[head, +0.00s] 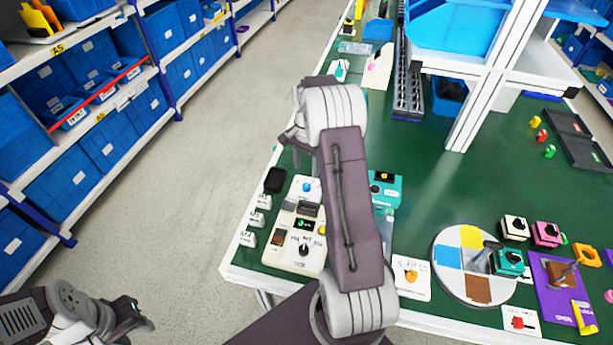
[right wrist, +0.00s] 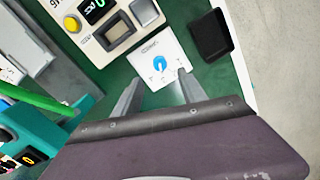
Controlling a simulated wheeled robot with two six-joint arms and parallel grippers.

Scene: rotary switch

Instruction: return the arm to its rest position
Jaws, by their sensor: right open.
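My right arm (head: 345,210) reaches forward over the green table from the front edge. Its gripper (head: 290,137) is at the left table edge in the head view, partly hidden by the wrist. In the right wrist view the right gripper (right wrist: 158,92) is open and empty, its two fingers apart. A white plate with a blue rotary knob (right wrist: 160,63) lies beyond the fingertips; it also shows in the head view (head: 306,187). My left gripper (head: 138,318) is low at the left, over the floor and away from the table; its jaw opening is unclear.
A beige control box (head: 284,238) with a display stands by the left table edge. A black block (right wrist: 211,36) lies beside the knob plate. A teal device (head: 386,188) is right of my arm. A round coloured dial (head: 447,282) stands further right. The aisle floor (head: 200,190) is clear.

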